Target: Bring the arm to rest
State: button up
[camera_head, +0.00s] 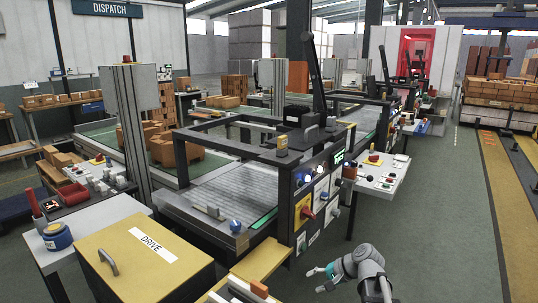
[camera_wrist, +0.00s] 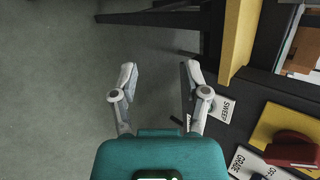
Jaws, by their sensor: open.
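My gripper (camera_head: 316,279) is at the lower middle of the head view, on a grey and teal arm in front of the machine's control panel (camera_head: 318,205). In the wrist view my gripper (camera_wrist: 158,78) has its two fingers spread apart. Nothing is between them but grey floor further off. The right finger is close in the picture to a "SWEEP" label (camera_wrist: 224,109) on the dark panel. I cannot tell the gap between them. The arm's upper links are mostly out of view.
A red handle (camera_wrist: 292,154) on a yellow plate stands at the wrist view's lower right. A yellow "DRIVE" cabinet (camera_head: 150,262) is at the head view's lower left. Open floor (camera_head: 445,225) lies to the right.

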jog(key=s+d+f+n+g+h, duration=0.1)
jog(key=s+f+n+g+h, duration=0.1)
jog(key=s+f+n+h, duration=0.25)
jog(key=s+d+f+n+g+h, duration=0.1)
jog(key=s+n+h, duration=0.2)
jog(key=s+h, duration=0.35)
notch_tip(320, 180, up, 18)
jog(key=y+p, duration=0.2)
jog(key=p, duration=1.6)
jog(key=shift+s+d, duration=0.15)
jog(key=shift+s, duration=0.2)
